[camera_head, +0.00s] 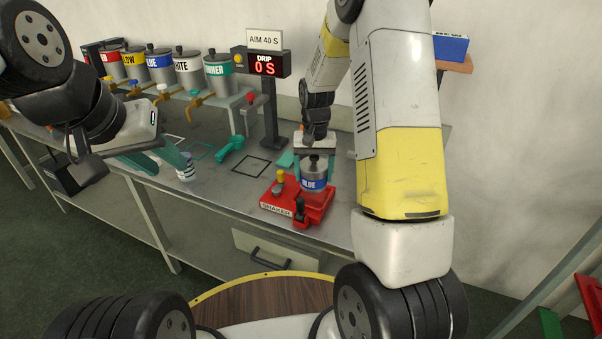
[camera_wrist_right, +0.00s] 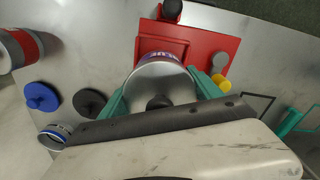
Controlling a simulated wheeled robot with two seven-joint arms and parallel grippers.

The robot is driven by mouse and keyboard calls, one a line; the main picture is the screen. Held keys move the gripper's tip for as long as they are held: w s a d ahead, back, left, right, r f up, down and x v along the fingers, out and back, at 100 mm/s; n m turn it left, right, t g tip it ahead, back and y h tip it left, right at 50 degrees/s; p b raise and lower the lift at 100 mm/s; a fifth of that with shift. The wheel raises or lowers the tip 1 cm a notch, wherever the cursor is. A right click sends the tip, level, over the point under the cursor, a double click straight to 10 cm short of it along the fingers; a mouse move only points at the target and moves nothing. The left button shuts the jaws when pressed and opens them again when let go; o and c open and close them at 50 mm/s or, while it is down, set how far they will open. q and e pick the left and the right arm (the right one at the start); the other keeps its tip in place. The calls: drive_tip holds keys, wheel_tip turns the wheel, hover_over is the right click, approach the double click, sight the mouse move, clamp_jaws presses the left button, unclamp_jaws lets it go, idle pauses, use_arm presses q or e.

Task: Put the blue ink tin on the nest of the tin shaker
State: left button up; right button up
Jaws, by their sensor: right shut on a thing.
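The blue ink tin (camera_head: 314,180) is a metal tin with a blue band marked BLUE and a dark knob on its lid. My right gripper (camera_head: 314,170) is shut on it, with teal fingers on either side. The tin also shows from above in the right wrist view (camera_wrist_right: 160,84). It is upright over the back part of the red tin shaker (camera_head: 296,205), whose nest is hidden under it. I cannot tell whether the tin touches the nest. My left gripper (camera_head: 172,168) is open, with its teal fingers spread above the bench at the left.
A small jar (camera_head: 186,172) is by my left fingertips. The shaker has a yellow knob (camera_head: 280,176) and a black knob (camera_head: 300,208) at its front. A drip timer (camera_head: 264,64) reading 0 S stands behind. Several ink dispensers line the back left. A teal tool (camera_head: 230,148) lies mid-bench.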

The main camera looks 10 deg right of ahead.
sight(314, 156)
drive_tip(key=shift+f, duration=2.4)
drive_tip(key=shift+f, duration=0.1)
drive_tip(key=o, duration=1.9)
wheel_tip(314, 156, up, 12)
drive_tip(key=shift+r, duration=0.1)
drive_tip(key=s+r+n+t+y, duration=0.1)
drive_tip(key=s+r+t, duration=0.2)
drive_tip(key=s+r, duration=0.75)
drive_tip(key=s+r+t, duration=0.1)
drive_tip(key=s+r, duration=0.1)
drive_tip(key=s, duration=0.2)
drive_tip(key=s+a+r+n+t, duration=0.1)
drive_tip(key=s+r, duration=0.1)
drive_tip(key=s, duration=0.3)
drive_tip(key=s+a+r+t+y, duration=0.1)
drive_tip(key=s+r, duration=0.1)
drive_tip(key=s, duration=0.3)
drive_tip(key=shift+a+r+n, duration=0.1)
drive_tip(key=shift+r+n, duration=0.2)
drive_tip(key=shift+n, duration=0.1)
